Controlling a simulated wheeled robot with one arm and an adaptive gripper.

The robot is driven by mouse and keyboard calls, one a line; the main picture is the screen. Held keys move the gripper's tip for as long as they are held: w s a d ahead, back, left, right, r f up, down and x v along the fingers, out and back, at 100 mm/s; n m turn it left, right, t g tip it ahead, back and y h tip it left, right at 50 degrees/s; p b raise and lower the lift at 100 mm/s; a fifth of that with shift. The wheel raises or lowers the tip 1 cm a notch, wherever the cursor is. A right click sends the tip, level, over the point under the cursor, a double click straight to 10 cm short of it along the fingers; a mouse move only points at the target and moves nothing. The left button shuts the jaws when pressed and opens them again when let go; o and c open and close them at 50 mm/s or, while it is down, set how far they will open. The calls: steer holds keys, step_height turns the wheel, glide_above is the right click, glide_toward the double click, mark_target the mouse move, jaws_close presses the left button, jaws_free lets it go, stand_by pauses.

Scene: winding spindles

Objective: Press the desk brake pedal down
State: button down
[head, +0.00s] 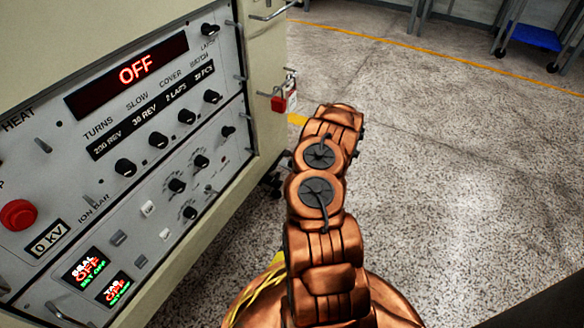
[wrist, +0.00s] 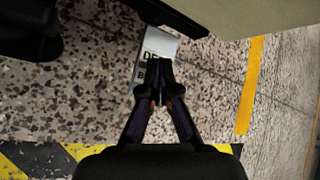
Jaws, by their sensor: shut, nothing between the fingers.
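The desk brake pedal (wrist: 165,48) is a pale grey plate with dark lettering, partly readable as "DE" and "B", in the upper middle of the wrist view. Its lower part is hidden behind my gripper. My gripper (wrist: 160,88) is shut and empty, with its fingertips over the plate's lower lettering. I cannot tell whether the fingertips touch the plate, or whether the pedal is down. The head view shows neither the pedal nor my gripper; there my copper-coloured arm fills the middle.
A control cabinet (head: 262,85) stands on the left, with knobs, an "OFF" display (head: 136,68) and a red padlock (head: 284,97). Speckled floor on the right is open. A yellow line (wrist: 250,85) and black-yellow hazard tape (wrist: 35,158) mark the floor. A dark object (wrist: 30,45) is at upper left.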

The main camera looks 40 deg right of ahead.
steer(key=shift+f+b, duration=0.35)
steer(key=shift+f, duration=0.3)
stand_by(0.7)
stand_by(0.3)
steer(key=shift+r+p, duration=0.65)
steer(key=shift+r, duration=0.95)
steer(key=shift+r+p, duration=1.2)
steer(key=shift+r, duration=1.25)
